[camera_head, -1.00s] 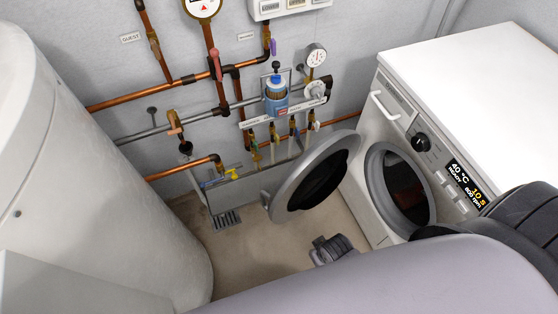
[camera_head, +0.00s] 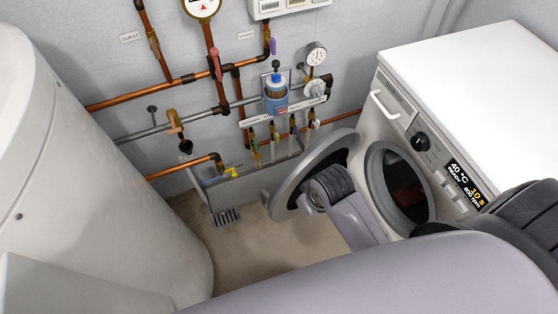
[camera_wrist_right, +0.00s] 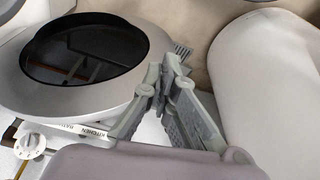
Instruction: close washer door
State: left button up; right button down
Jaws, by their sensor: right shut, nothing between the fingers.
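The washer (camera_head: 490,80) stands at the right with its round opening (camera_head: 400,188) uncovered. Its door (camera_head: 284,184) is swung wide open to the left, a grey ring with dark glass. My right forearm and wrist cover the door's lower right part in the head view, and the fingers are hidden there. In the right wrist view my right gripper (camera_wrist_right: 163,80) is shut and empty, its tips beside the right rim of the door (camera_wrist_right: 60,102). I cannot tell whether they touch it. My left gripper is not in view.
A large white tank (camera_head: 90,170) fills the left side and also shows in the wrist view (camera_wrist_right: 268,90). Copper pipes (camera_head: 130,97) and valves line the wall behind the door. The floor (camera_head: 240,255) between tank and washer is clear around a drain grate (camera_head: 227,217).

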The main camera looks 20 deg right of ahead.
jog(key=w+a+f+n+g, duration=0.1)
jog(key=w+a+f, duration=0.1)
jog(key=w, duration=0.6)
jog(key=w+a+f+g, duration=0.2)
jog(key=w, duration=0.6)
jog(key=w+d+r+g+h, duration=0.1)
jog(key=w+r+g+h, duration=0.1)
jog(key=w+r, duration=0.6)
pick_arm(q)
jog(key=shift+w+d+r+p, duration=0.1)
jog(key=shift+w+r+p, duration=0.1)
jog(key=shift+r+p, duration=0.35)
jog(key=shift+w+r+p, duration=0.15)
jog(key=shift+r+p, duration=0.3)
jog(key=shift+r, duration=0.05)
pick_arm(e)
jog(key=s+d+x, duration=0.1)
jog(key=s+x, duration=0.1)
jog(key=x, duration=0.9)
jog(key=shift+n, duration=0.3)
jog(key=shift+s, duration=0.1)
jog(key=shift+r, duration=0.1)
